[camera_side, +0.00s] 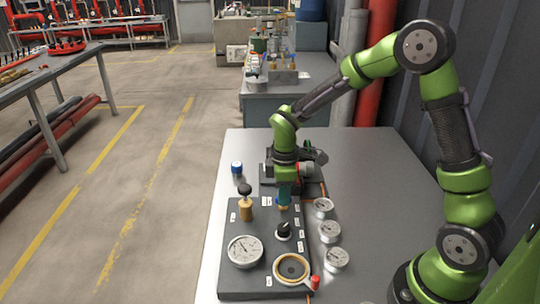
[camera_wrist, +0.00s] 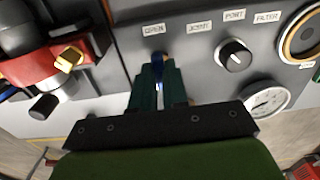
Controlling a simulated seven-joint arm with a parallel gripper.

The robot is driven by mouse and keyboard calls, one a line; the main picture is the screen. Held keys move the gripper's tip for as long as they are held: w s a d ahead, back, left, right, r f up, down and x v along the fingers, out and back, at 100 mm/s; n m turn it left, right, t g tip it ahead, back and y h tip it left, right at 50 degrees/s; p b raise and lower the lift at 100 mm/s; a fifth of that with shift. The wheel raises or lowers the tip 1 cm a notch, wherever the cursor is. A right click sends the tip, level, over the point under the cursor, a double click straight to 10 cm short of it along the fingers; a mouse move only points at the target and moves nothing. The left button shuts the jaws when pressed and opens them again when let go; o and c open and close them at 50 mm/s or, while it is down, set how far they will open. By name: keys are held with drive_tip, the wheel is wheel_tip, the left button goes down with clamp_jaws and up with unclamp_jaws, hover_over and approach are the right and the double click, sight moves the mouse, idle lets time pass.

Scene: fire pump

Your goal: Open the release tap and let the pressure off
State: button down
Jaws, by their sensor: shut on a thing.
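My gripper (camera_side: 283,200) points down over the dark panel (camera_side: 231,270) on the grey table. In the wrist view its two teal fingers (camera_wrist: 160,82) are close together. They are shut on a small blue handle (camera_wrist: 158,66), which I take for the release tap. A bit of brass or gold shows beside the handle, just under the white labels. The fingers hide most of the tap, so I cannot tell how far it is turned. In the side view a round dial gauge (camera_side: 244,251) sits at the panel's front left.
A black knob (camera_side: 284,231) stands in front of my gripper, and a brass fitting with a black top (camera_side: 246,203) to its left. A ring with a red handle (camera_side: 291,268) is at the front. Loose gauges (camera_side: 329,231) lie right of the panel. A blue-topped item (camera_side: 237,168) stands behind it.

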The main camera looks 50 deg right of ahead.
drive_tip(key=shift+r, duration=0.1)
idle(0.3)
drive_tip(key=c, duration=1.1)
unclamp_jaws()
drive_tip(key=shift+c, duration=0.2)
wheel_tip(320, 180, up, 17)
